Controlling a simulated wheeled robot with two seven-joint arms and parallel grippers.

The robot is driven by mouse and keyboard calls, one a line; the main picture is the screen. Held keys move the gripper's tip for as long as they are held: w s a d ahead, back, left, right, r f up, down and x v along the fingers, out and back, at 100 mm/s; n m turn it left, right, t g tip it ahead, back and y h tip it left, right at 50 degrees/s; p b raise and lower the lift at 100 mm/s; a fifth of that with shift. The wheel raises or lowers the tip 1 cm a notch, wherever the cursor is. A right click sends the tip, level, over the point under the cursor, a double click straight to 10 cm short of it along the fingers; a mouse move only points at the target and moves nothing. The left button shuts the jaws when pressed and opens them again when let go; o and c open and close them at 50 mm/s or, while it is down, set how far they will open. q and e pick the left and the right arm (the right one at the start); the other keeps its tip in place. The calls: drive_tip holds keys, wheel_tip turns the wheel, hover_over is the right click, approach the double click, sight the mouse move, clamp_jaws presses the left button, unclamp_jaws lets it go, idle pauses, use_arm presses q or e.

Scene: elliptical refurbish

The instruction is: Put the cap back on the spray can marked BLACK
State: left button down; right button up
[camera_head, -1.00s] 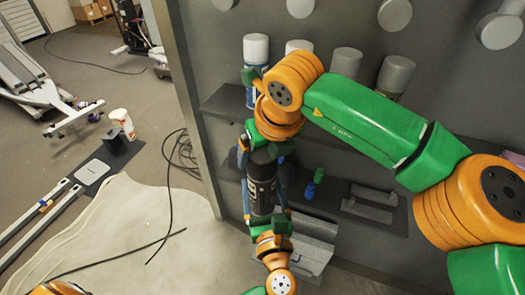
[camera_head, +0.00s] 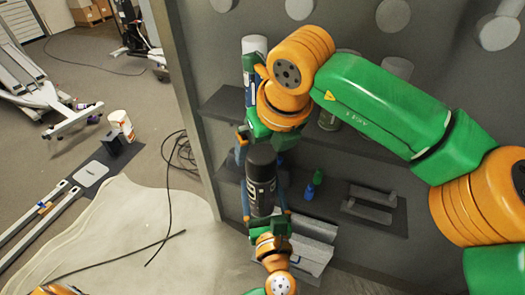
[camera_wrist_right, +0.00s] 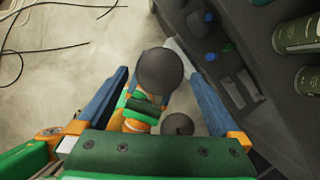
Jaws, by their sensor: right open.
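The black spray can (camera_head: 261,196) stands roughly upright in the air in the head view. A dark cap (camera_head: 262,157) sits on its top; whether it is fully seated I cannot tell. My left gripper (camera_head: 266,212) comes from below with its blue fingers shut on the can's body. My right gripper (camera_head: 262,144) is open just above the can. In the right wrist view, the round cap top (camera_wrist_right: 160,72) lies between the spread fingers of the right gripper (camera_wrist_right: 156,84), with clear gaps on both sides. The BLACK marking is not readable.
A grey shelf (camera_head: 225,105) behind holds a white-topped blue can (camera_head: 253,62) and grey-topped cans, partly hidden by my right arm. A lower shelf (camera_head: 325,212) carries small green and blue items (camera_head: 315,183). Open floor (camera_head: 110,230) lies to the left, with a black cable.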

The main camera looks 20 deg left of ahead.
drive_tip(key=shift+v, duration=1.9)
